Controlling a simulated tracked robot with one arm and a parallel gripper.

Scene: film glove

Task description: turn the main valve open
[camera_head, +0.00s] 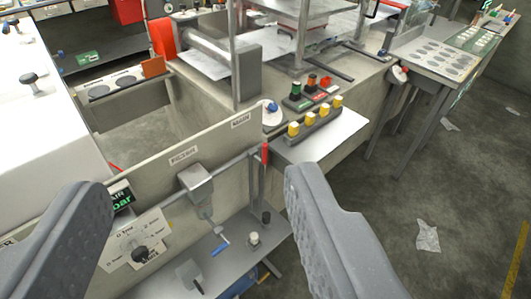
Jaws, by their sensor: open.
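A beige panel carries a MAIN label (240,120) and a FILTER label (184,155). Near the MAIN label, at the panel's right end, a small red lever (265,153) stands roughly upright on grey pipework. It looks like the main valve's handle; its valve body is too small to make out. My gripper (198,185) is open, with one grey finger at lower left and the other at lower centre right. The lever shows between the fingers, beyond the right fingertip and apart from it. Nothing is held.
A dial plate (139,241) is at lower left. A button box with yellow buttons (314,123) stands behind the lever. Open floor with a crumpled sheet (427,236) lies right.

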